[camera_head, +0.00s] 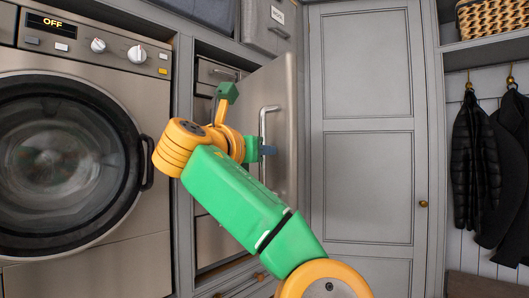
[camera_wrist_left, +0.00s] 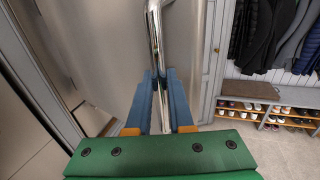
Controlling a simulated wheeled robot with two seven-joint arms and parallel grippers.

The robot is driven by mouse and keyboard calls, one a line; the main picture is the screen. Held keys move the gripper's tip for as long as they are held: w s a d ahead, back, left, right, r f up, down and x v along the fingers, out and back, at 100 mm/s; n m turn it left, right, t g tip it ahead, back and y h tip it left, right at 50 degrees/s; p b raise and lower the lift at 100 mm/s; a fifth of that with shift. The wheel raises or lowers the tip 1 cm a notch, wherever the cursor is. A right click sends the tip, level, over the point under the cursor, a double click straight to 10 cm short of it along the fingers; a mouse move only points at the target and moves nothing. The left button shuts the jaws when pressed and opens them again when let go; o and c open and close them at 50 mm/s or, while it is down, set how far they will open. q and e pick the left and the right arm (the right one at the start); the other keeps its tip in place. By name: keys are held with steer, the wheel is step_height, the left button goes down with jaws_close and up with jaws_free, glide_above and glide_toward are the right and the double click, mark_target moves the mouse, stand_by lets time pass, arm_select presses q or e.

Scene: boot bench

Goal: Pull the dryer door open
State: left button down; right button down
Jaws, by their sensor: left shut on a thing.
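A tall brushed-steel door (camera_head: 284,90) with a vertical bar handle (camera_head: 264,122) stands partly open, swung out to the right from its cabinet. My left gripper (camera_head: 268,151) is at the lower part of this handle. In the left wrist view, the blue fingers of my left gripper (camera_wrist_left: 159,78) are shut on the chrome handle (camera_wrist_left: 154,35), one on each side of the bar. The steel door (camera_wrist_left: 115,60) is behind it. My arm hides part of the cabinet opening and the door's lower part. My right gripper is not in view.
A front-loading machine (camera_head: 70,160) with a round glass door and an OFF display stands at the left. A grey panelled cabinet (camera_head: 365,100) is right of the open door. Dark coats (camera_head: 478,150) hang at the far right. A shoe bench (camera_wrist_left: 250,92) and open floor (camera_wrist_left: 275,145) show in the wrist view.

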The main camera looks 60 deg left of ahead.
arm_select(q)
steer(key=shift+r, duration=0.1)
steer(key=c, duration=1.1)
jaws_free()
steer(key=o, duration=0.3)
steer(key=shift+s+a, duration=0.1)
steer(key=shift+a, duration=0.1)
steer(key=b+v, duration=0.2)
steer(key=v, duration=0.5)
